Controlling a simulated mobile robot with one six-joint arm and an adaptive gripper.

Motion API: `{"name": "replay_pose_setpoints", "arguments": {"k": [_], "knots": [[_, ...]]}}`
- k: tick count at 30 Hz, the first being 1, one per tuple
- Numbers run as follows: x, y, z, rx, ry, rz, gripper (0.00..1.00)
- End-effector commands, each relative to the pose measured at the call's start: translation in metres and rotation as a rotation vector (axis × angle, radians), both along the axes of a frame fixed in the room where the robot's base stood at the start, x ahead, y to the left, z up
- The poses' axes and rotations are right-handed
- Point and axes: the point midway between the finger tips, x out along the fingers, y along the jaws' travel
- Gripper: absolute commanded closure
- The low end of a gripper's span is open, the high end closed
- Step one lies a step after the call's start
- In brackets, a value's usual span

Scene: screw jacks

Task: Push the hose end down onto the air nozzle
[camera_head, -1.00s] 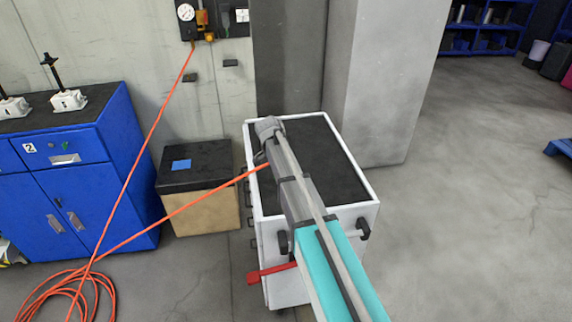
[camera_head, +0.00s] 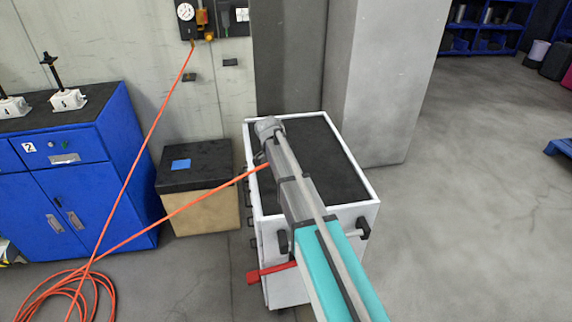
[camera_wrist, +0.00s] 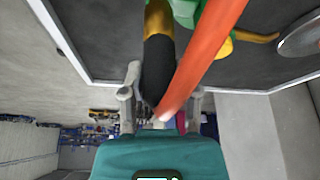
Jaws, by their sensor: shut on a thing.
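The orange hose (camera_head: 200,205) runs from a coil on the floor up to my arm over the white cart. In the wrist view the hose (camera_wrist: 205,50) crosses close to the camera and comes down between the fingers. My gripper (camera_wrist: 161,103) is shut, with pale fingers on both sides of the hose end. A black piece with a yellow upper part (camera_wrist: 158,60) lies beside the hose in this view; I cannot tell whether it is the hose end or the nozzle. In the head view my own arm hides the gripper, so the nozzle and any contact are unclear.
The cart (camera_head: 368,207) has a dark top and a raised white rim. A green and yellow object (camera_wrist: 185,12) and a silver disc (camera_wrist: 302,36) are near the gripper. A box with a black lid (camera_head: 200,165) and a blue cabinet (camera_head: 85,180) stand left.

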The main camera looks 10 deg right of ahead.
Motion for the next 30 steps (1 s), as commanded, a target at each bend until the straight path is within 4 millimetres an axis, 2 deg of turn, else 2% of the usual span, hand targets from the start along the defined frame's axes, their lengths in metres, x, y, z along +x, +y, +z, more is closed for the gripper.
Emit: {"name": "replay_pose_setpoints", "arguments": {"k": [21, 22, 28, 30], "knots": [[0.0000, 0.0004, -0.0065, 0.000, 0.000, 0.001, 1.00], [0.0000, 0.0005, -0.0064, 0.000, 0.000, 0.001, 0.58], [0.0000, 0.0007, -0.0060, 0.000, 0.000, 0.001, 0.21], [0.0000, 0.0007, -0.0060, 0.000, 0.000, 0.001, 0.19]]}}
